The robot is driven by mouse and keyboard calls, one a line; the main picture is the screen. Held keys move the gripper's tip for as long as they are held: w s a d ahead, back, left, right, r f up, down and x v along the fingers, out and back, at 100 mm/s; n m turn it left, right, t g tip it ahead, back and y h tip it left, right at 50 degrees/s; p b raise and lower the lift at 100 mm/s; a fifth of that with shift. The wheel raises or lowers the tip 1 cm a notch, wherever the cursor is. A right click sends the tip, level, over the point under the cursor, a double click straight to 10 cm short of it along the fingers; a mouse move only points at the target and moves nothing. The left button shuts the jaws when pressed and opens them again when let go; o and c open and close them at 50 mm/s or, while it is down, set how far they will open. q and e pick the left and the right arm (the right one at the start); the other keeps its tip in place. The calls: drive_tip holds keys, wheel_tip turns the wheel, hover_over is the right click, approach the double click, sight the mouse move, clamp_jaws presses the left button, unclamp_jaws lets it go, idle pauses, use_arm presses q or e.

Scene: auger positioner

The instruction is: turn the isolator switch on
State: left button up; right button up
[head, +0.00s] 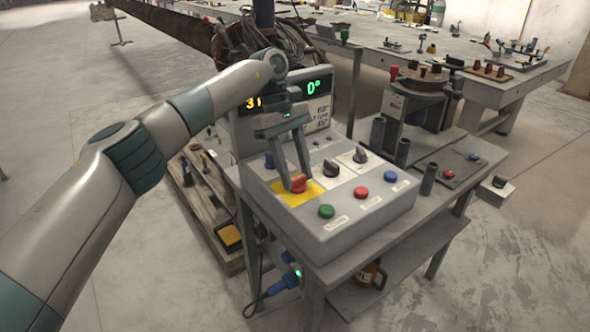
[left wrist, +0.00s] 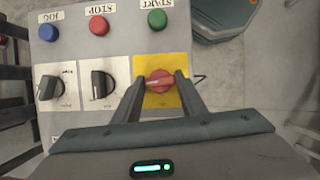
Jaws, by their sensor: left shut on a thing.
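The isolator switch is a red knob (head: 298,184) on a yellow plate (head: 312,190) at the left of the grey control box's sloped top. My left gripper (head: 295,187) reaches down to it from above, shut on the red knob. In the left wrist view the red knob (left wrist: 160,81) sits between the two fingertips (left wrist: 159,80), with the yellow plate (left wrist: 165,101) around it. The switch's markings are too small to read. My right gripper is not in view.
The control box (head: 345,222) also carries black selector knobs (head: 331,169), a green START button (head: 326,211), a red STOP button (head: 361,193) and a blue JOG button (head: 390,177). Behind them stands a display (head: 314,86) reading 0°. Grey posts (head: 429,178) stand at the right.

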use_arm(q)
drive_tip(key=shift+w+r+m, duration=0.1)
drive_tip(key=shift+m, duration=0.4)
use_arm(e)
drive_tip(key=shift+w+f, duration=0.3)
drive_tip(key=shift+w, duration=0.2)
use_arm(q)
drive_tip(key=o, duration=1)
drive_tip(key=shift+c, duration=0.2)
drive_tip(key=shift+o, duration=0.6)
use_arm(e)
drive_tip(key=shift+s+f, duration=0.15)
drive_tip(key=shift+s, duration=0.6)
